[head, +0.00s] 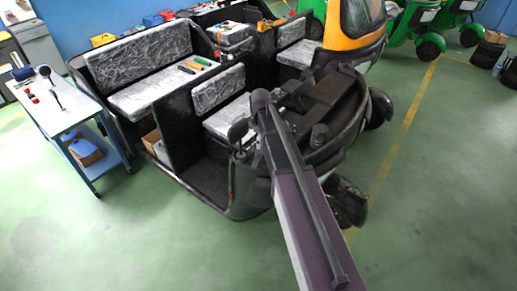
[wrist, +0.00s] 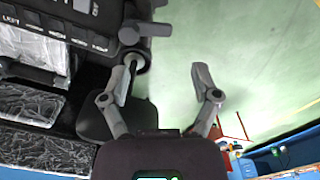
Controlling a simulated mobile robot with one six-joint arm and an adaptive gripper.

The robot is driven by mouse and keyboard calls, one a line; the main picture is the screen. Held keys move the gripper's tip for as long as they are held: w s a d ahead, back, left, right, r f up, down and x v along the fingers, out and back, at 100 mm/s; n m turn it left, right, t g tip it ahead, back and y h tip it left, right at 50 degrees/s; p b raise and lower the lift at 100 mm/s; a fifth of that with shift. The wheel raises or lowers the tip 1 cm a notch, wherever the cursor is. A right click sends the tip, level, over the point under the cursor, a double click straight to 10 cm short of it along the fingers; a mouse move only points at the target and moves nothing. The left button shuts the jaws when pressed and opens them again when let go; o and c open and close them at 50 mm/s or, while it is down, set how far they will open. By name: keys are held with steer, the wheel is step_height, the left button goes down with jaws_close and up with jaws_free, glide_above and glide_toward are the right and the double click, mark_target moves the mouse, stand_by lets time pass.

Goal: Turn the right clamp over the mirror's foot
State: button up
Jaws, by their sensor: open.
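In the wrist view my gripper (wrist: 165,68) is open, with two grey fingers spread wide and nothing between them. The left fingertip overlaps a round dark mount with a pale stem (wrist: 137,62) at the panel's edge; I cannot tell whether they touch. A grey lever-like piece (wrist: 146,29), apparently the clamp, lies just above this mount, ahead of the fingers. A dark rounded mirror head (wrist: 92,123) lies behind the left finger, partly covered by it. In the head view a dark oval mirror (head: 238,130) stands at the rickshaw's front; my arm hides the clamp and gripper area.
The rickshaw (head: 190,158) has plastic-wrapped seats. A labelled black panel (wrist: 62,22) is at the upper left of the wrist view. A tool table (head: 62,108) stands at left. Green floor is free on the right, with a dark wheel (head: 345,200) close to my arm.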

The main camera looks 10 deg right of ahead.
mark_target(258, 152)
steer(key=w+n, duration=0.1)
steer(key=w+r+n+p, duration=0.1)
steer(key=w, duration=0.1)
steer(key=w+r+n, duration=0.1)
steer(key=w, duration=0.1)
steer(key=shift+w+d+n, duration=0.1)
steer(key=shift+d+n, duration=0.1)
steer(key=shift+n, duration=0.1)
steer(key=shift+f, duration=0.2)
step_height(258, 152, down, 14)
steer(key=b, duration=1.3)
steer(key=shift+r, duration=0.25)
steer(key=shift+b, duration=0.3)
jaws_close()
